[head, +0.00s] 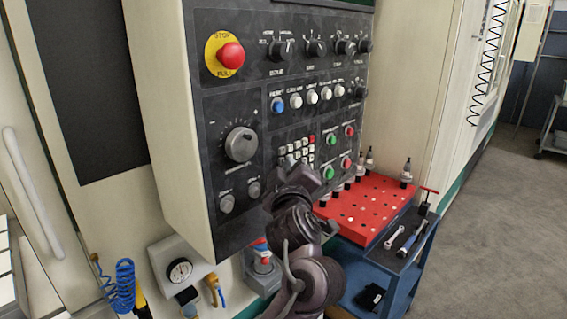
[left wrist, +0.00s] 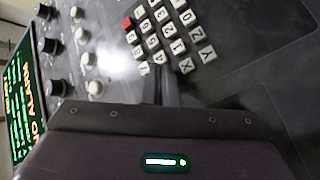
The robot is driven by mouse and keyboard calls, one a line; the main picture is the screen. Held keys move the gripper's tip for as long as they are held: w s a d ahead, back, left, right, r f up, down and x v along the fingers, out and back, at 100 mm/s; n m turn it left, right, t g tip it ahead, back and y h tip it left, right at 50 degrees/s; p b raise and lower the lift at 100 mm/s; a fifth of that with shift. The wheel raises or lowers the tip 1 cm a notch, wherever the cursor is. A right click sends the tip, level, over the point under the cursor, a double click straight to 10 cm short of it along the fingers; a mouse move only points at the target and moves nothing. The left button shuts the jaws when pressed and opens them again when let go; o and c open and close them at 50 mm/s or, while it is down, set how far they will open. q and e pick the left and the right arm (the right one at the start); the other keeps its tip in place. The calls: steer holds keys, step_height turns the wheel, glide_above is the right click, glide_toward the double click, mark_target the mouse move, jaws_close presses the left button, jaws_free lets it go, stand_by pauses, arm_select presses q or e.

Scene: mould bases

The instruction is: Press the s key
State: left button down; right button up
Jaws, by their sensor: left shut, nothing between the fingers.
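The keypad (head: 297,149) is a block of small white keys with one red key on the dark control panel. In the left wrist view the keypad (left wrist: 168,38) shows larger, with digits and letters such as X, Y and Z. I cannot make out an s key among them. My left gripper (head: 288,164) is at the keypad's lower edge in the head view and hides part of it. In the left wrist view its shut, empty fingers (left wrist: 160,90) point at the panel just below the keys. I cannot tell whether the fingertips touch. My right gripper is not in view.
A red emergency stop button (head: 231,56), knobs and coloured buttons surround the keypad. A lit screen (left wrist: 20,95) shows at the left of the wrist view. A red tool rack (head: 355,215) on a blue cart (head: 400,265) stands right of the panel. Open floor (head: 490,215) lies farther right.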

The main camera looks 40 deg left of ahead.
arm_select(q)
steer(key=shift+a, duration=0.1)
stand_by(0.4)
steer(key=shift+s+d+p, duration=0.1)
steer(key=shift+d+p, duration=0.3)
steer(key=shift+d, duration=0.4)
steer(key=d+p, duration=0.2)
steer(key=d, duration=0.3)
steer(key=shift+s, duration=0.2)
stand_by(2.0)
